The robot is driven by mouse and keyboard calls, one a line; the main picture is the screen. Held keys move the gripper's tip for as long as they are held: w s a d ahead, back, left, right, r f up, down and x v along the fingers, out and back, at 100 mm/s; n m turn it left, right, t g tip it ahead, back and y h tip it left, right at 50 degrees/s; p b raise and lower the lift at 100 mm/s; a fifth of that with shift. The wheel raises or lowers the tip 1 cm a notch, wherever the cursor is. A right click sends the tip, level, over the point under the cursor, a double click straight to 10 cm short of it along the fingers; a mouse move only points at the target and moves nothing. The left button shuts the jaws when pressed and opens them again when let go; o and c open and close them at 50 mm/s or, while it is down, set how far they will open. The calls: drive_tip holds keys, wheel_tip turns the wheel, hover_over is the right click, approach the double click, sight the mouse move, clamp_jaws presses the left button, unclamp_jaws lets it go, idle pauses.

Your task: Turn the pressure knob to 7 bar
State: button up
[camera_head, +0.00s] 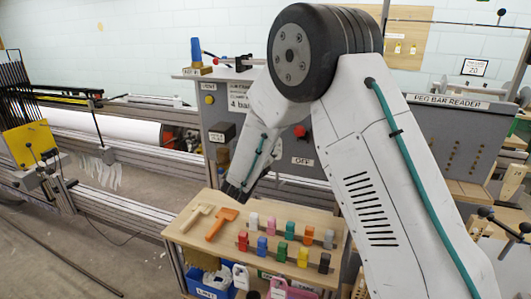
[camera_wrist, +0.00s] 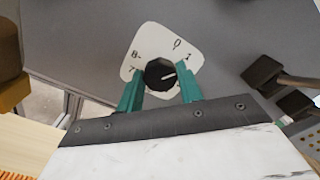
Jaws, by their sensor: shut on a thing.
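The pressure knob (camera_wrist: 157,71) is black and faceted, with a white pointer line. It sits on a white dial plate (camera_wrist: 150,40) on a grey panel in the wrist view. The plate shows 8 and 7 at left and 0 and 1 at upper right. The pointer line faces right, a little below the 1. The lower scale is hidden by my fingers and the knob. My gripper (camera_wrist: 159,75) has its two teal fingers on either side of the knob, shut on it. In the head view, the knob and fingertips cannot be made out behind my arm.
In the head view, a grey cabinet (camera_head: 218,112) carries a partly covered sign (camera_head: 239,104) with "4 ba" readable. A red button (camera_head: 299,131) is on it. Two dark levers (camera_wrist: 265,73) show right of the knob.

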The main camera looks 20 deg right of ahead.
drive_tip(key=shift+s+f+n, duration=0.1)
drive_tip(key=shift+f+n, duration=0.05)
drive_tip(key=shift+n, duration=7.85)
drive_tip(key=shift+f+n, duration=0.1)
drive_tip(key=shift+n, duration=7.9)
drive_tip(key=o, duration=1)
